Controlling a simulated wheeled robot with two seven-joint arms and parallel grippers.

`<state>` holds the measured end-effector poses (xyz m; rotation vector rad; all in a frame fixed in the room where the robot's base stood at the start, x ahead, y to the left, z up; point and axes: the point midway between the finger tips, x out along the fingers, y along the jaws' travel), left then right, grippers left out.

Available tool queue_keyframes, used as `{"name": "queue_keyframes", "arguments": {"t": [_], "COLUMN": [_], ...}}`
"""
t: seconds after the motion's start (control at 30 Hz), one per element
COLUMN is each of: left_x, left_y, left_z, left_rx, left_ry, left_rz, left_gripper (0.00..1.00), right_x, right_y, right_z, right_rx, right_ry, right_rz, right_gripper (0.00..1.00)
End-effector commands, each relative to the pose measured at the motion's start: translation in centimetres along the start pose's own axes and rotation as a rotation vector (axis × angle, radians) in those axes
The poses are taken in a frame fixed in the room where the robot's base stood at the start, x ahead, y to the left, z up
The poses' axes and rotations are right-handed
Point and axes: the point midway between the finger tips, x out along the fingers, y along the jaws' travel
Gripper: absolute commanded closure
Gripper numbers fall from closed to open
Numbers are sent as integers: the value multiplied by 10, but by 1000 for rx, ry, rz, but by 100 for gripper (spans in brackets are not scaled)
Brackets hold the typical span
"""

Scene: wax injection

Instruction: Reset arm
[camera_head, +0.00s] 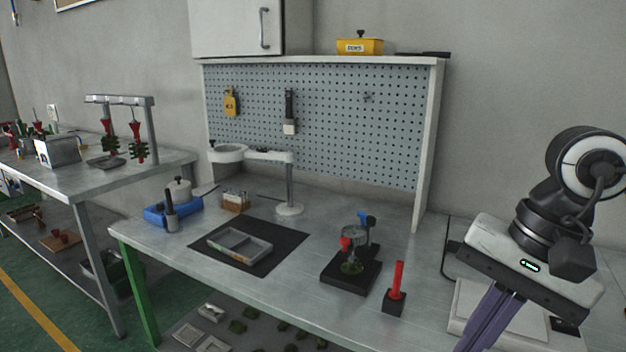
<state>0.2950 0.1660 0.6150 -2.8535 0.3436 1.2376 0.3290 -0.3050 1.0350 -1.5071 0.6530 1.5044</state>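My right gripper (492,318) comes in at the lower right, with a light grey and black body and purple fingers pointing down and left. The fingers lie close side by side. Their tips are cut off or hard to make out at the bottom edge, so I cannot tell whether they are open or shut. No object shows between them. The gripper hangs over the right part of the metal workbench (330,222) and hides part of a pale flat box (465,300) there. My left gripper is not in view.
A red stick in a dark base (395,288) stands left of my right gripper. Beside it is a black stand with a glass vessel (352,262). A grey tray (240,245) lies on a black mat (285,245). A magnifier lamp (290,180) stands behind.

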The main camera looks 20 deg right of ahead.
Motion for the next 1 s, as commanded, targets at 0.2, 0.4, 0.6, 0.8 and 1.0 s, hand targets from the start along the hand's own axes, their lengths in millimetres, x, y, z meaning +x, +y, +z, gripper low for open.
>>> {"name": "queue_keyframes", "arguments": {"t": [0.2,0.4,0.6,0.8,1.0], "left_x": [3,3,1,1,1], "left_y": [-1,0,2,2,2], "left_z": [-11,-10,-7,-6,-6], "left_rx": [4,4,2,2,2], "left_ry": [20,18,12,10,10], "left_rz": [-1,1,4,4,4], "left_gripper": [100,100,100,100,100], "right_x": [32,44,74,185,314], "right_y": [-41,-102,-146,-119,-45], "right_z": [49,81,38,-26,-16], "right_rx": [281,836,1642,-2338,-1821], "right_ry": [-389,-961,-1576,1875,1215], "right_rz": [-145,-246,-189,-47,-214], "right_gripper": [100,100,100,100,100]}}
